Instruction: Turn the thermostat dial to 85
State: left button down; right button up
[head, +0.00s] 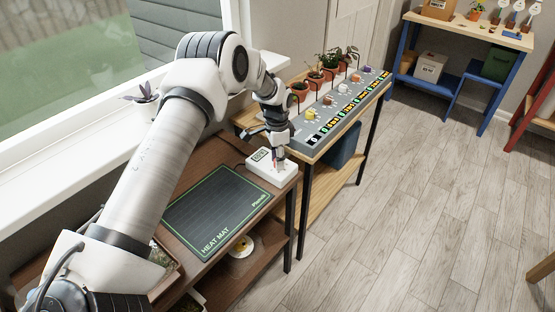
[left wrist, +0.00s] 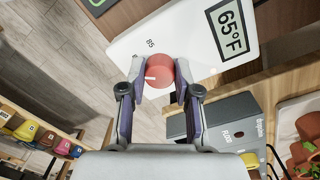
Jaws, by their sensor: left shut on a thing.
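The thermostat is a white box (head: 262,168) on the brown bench, at the far right corner beyond the heat mat. In the left wrist view its white face (left wrist: 175,30) carries a display (left wrist: 231,27) reading 65°F and a printed 85 beside the dial. The red dial (left wrist: 160,72) has a short white pointer mark. My left gripper (head: 278,161) reaches down over the box; in the left wrist view its fingers (left wrist: 153,82) are closed on both sides of the dial. In the head view the fingers largely hide the dial. My right gripper is out of view.
The dark heat mat (head: 216,211) lies flat on the bench. A window sill with a small plant (head: 144,102) runs along the left. The floor at right is clear.

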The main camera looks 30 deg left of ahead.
pick_arm(q)
jog(key=m, duration=0.6)
jog(key=shift+s+f+b, duration=0.1)
jog(key=shift+f+b, duration=0.15)
jog(key=shift+b, duration=0.05)
jog(key=m, duration=0.7)
jog(key=shift+d, duration=0.1)
jog(key=c, duration=0.8)
grip_release()
jog(key=shift+y, duration=0.3)
jog(key=shift+w+r, duration=0.2)
